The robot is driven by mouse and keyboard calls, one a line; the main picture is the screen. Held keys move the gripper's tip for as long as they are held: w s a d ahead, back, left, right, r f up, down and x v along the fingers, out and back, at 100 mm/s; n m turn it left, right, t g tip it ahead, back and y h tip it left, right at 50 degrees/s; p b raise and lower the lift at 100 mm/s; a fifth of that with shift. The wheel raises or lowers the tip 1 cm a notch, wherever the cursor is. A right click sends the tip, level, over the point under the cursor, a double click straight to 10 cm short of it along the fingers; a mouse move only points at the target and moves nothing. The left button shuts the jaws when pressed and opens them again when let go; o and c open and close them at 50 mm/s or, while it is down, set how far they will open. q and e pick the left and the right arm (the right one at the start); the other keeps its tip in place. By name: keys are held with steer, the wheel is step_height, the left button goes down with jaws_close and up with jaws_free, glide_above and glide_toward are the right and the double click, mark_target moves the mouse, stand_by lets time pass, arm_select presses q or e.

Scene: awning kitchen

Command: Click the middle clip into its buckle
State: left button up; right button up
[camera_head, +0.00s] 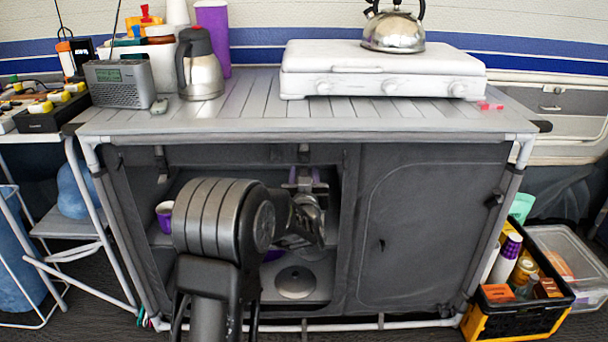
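The grey fabric camp cupboard (420,235) stands ahead, with its left compartment open. A dark strap with what looks like the middle clip (304,155) hangs from the top edge, near the right side of that opening. Its buckle cannot be told apart at this size. My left arm comes up from the bottom centre and covers much of the opening. My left gripper (306,208) is in front of the opening, below the hanging strap. Its fingers are partly hidden and blend into the dark inside, so I cannot tell whether they hold anything. My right gripper is out of view.
The slatted top carries a white stove (385,72) with a kettle (394,32), a steel jug (201,65) and a radio (122,84). A purple cup (164,216) stands on the inner shelf. A yellow-black crate (518,312) stands at the lower right.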

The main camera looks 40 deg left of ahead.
arm_select(q)
steer(key=p+v, duration=0.2)
steer(key=v, duration=0.5)
steer(key=shift+s+d, duration=0.3)
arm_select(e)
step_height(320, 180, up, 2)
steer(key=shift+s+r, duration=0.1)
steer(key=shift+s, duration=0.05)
arm_select(q)
steer(key=shift+f, duration=0.1)
